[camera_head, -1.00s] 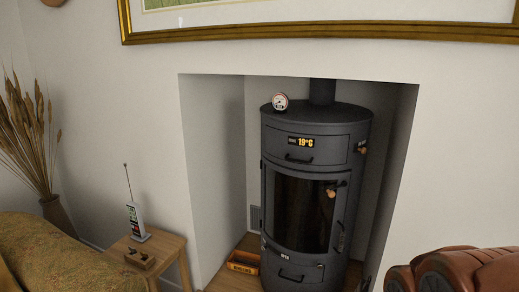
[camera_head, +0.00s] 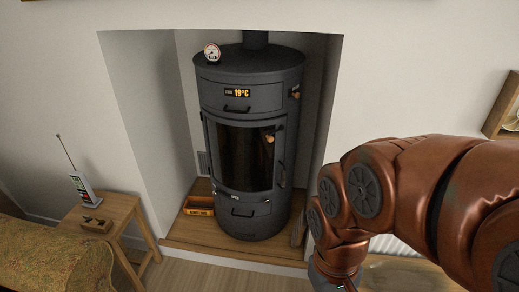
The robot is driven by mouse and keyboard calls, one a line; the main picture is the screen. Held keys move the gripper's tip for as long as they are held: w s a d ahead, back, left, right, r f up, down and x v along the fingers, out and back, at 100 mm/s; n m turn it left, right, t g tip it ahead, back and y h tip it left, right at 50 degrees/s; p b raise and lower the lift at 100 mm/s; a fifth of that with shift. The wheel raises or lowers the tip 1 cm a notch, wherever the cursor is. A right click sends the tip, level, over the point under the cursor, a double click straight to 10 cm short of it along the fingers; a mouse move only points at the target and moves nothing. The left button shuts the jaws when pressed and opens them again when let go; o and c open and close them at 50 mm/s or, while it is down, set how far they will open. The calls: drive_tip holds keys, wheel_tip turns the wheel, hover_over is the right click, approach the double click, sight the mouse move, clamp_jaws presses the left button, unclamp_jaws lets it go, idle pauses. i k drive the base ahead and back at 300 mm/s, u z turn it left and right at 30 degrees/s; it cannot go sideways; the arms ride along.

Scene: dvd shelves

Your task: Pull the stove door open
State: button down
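The stove (camera_head: 245,200) is a dark grey upright cylinder standing in a wall alcove. Its door (camera_head: 245,158) has a dark curved glass pane and looks shut. A dark handle (camera_head: 282,173) runs along the door's right side, and a wooden knob (camera_head: 269,138) sits near its upper right. My copper-coloured arm reaches in from the right, to the right of the stove and apart from it in the picture. My gripper is at or below the bottom edge of the view, so its fingers cannot be made out.
A wooden side table (camera_head: 112,213) holds a handset (camera_head: 85,188). A wooden shelf (camera_head: 503,108) is at the right. Bare floor shows in front of the hearth.

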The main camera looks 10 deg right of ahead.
sight(242, 161)
drive_tip(key=u, duration=1.9)
drive_tip(key=k, duration=0.85)
drive_tip(key=z, duration=0.6)
drive_tip(key=i, duration=0.35)
